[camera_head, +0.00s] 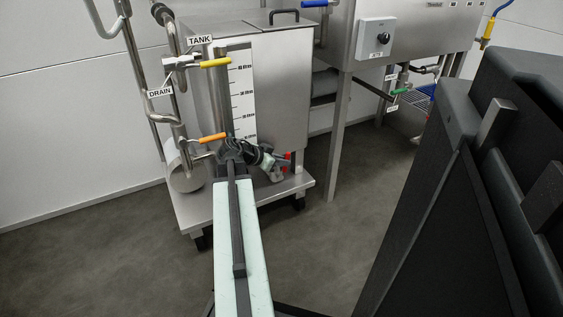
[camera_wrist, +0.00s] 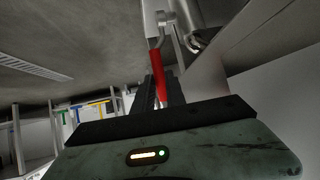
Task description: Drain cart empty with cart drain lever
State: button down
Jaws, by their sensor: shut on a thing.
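The cart (camera_head: 282,70) is a stainless steel tank on a wheeled base, with a level scale (camera_head: 240,95) on its front. The red cart drain lever (camera_head: 287,158) is low at the tank's right front corner, partly hidden by my gripper (camera_head: 278,166). In the wrist view the red lever (camera_wrist: 156,66) runs up from between my fingers (camera_wrist: 153,92) to a metal valve (camera_wrist: 166,22). My gripper is shut on the lever's grip end. The liquid inside the tank is not visible.
Left of the cart are pipes with a yellow handle (camera_head: 215,63) by the TANK label and an orange handle (camera_head: 212,138) below the DRAIN label (camera_head: 160,93). A steel evaporator (camera_head: 415,35) stands right. Floor in front is clear.

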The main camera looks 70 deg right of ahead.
jog(key=shift+d, duration=0.2)
jog(key=c, duration=1.4)
grip_release()
jog(key=shift+o, duration=0.2)
jog(key=shift+s, duration=0.1)
jog(key=p+v, duration=0.4)
jog(key=v, duration=0.3)
jog(key=shift+a, duration=0.3)
jog(key=shift+r, duration=0.15)
